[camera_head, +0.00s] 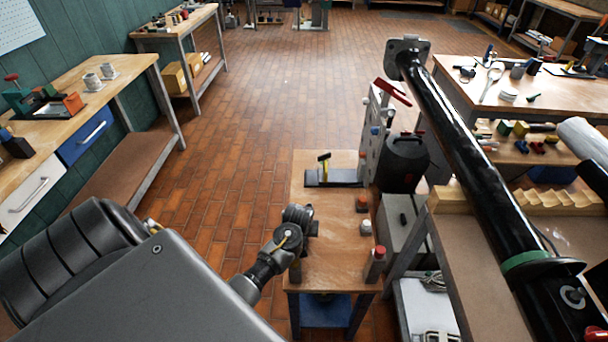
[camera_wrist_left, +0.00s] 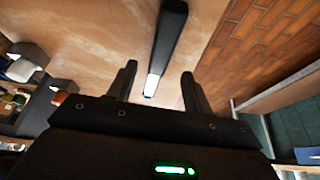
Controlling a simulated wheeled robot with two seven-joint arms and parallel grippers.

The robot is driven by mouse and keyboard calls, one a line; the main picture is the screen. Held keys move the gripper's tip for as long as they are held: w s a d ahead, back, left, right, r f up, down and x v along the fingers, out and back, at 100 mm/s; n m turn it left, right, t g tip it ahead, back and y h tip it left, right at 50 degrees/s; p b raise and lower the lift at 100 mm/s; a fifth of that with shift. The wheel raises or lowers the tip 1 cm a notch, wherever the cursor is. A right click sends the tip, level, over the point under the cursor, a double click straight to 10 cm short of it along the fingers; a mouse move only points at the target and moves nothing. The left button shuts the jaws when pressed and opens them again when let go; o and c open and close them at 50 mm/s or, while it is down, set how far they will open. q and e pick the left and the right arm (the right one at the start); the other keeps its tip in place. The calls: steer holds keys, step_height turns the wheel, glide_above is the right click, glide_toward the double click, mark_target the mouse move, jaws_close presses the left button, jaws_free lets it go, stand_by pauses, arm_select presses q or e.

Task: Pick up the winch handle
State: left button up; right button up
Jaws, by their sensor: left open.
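My left gripper (camera_head: 297,222) is over the near left part of a small wooden table. In the left wrist view its two fingers (camera_wrist_left: 159,88) are apart, with nothing held between them. A long dark bar with a pale end (camera_wrist_left: 168,40), which looks like the winch handle, lies beyond the fingertips over the wooden top. Its pale end shows between the fingers and its dark end runs toward the top edge. In the head view my gripper and wrist seem to hide most of it. My right gripper is not in view.
A long black mast (camera_head: 455,135) slants across the right. A black canister (camera_head: 404,162) stands beyond. Brick floor is clear to the left.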

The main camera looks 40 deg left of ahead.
arm_select(q)
steer(key=shift+x, duration=1.95)
steer(key=shift+d+f, duration=0.1)
jaws_close()
